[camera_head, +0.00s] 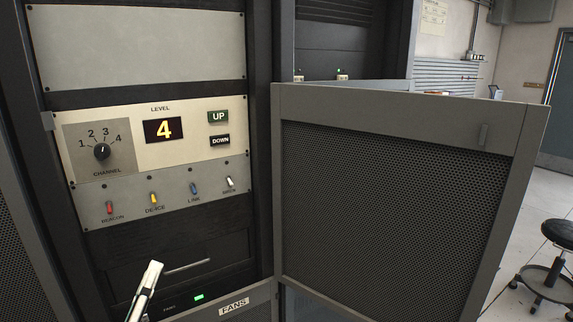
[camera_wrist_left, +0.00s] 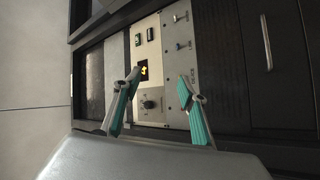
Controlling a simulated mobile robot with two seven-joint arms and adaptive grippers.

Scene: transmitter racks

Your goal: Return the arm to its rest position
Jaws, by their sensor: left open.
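My left gripper (camera_head: 147,287) shows at the bottom left of the head view, in front of the lower rack, below the switch panel. In the left wrist view my left gripper (camera_wrist_left: 160,79) has its two teal-padded fingers spread apart with nothing between them. The control panel (camera_head: 130,113) has a channel knob (camera_head: 101,152), a level display (camera_head: 163,130) reading 4, and UP (camera_head: 218,117) and DOWN (camera_head: 220,141) buttons. Below are red, yellow, blue and white toggle switches. In the wrist view the panel (camera_wrist_left: 155,85) appears turned sideways beyond the fingers. My right gripper is not in view.
An open mesh door (camera_head: 390,200) stands to the right of the rack. A panel labelled FANS (camera_head: 234,305) with a green light (camera_head: 199,297) nearby is at the bottom. A black stool (camera_head: 556,234) stands at the far right on open floor.

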